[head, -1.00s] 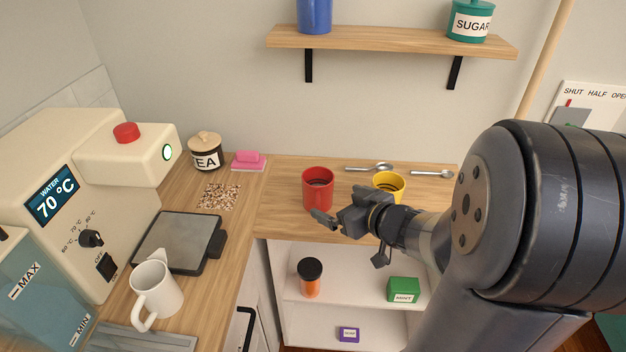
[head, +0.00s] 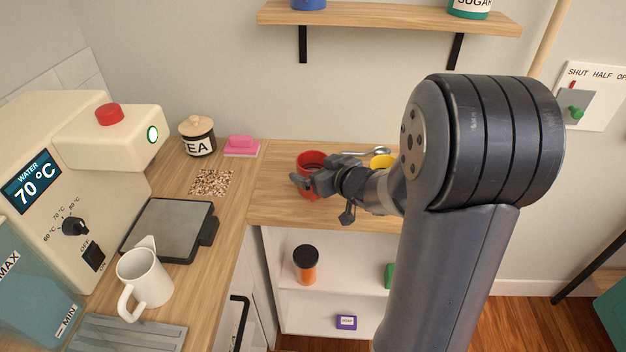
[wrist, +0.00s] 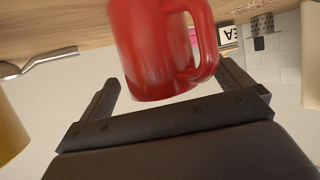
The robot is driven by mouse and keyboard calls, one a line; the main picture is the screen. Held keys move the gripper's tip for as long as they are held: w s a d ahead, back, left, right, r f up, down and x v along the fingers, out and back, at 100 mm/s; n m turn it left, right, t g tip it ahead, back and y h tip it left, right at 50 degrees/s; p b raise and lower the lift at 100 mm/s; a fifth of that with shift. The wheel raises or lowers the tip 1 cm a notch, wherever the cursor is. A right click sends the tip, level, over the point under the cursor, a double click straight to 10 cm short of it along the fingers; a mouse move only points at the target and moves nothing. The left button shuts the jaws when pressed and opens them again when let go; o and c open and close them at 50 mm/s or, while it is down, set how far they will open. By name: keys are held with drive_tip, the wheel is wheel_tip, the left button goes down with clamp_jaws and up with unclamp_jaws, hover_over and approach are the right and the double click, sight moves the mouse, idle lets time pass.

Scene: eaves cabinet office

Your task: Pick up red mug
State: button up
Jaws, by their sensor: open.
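The red mug (head: 309,161) stands upright on the wooden counter (head: 270,208), partly hidden behind my gripper (head: 303,182) in the head view. In the wrist view the red mug (wrist: 158,50) is large and close, with its handle on the right side of the picture. My gripper's two fingers (wrist: 168,88) are apart, one toward each side of the mug. The mug lies just ahead of and partly between the fingertips. I cannot tell whether either finger touches it.
A yellow mug (head: 381,161) stands close to the right, partly behind my arm. A spoon (head: 372,152) lies behind. The tea jar (head: 198,137) and pink sponge (head: 241,143) are at the left. A shelf (head: 390,20) hangs above. The counter's front edge is bare.

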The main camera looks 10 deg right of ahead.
drive_tip(key=shift+w+a+f, duration=0.15)
drive_tip(key=shift+w+f, duration=0.05)
drive_tip(key=shift+w, duration=0.15)
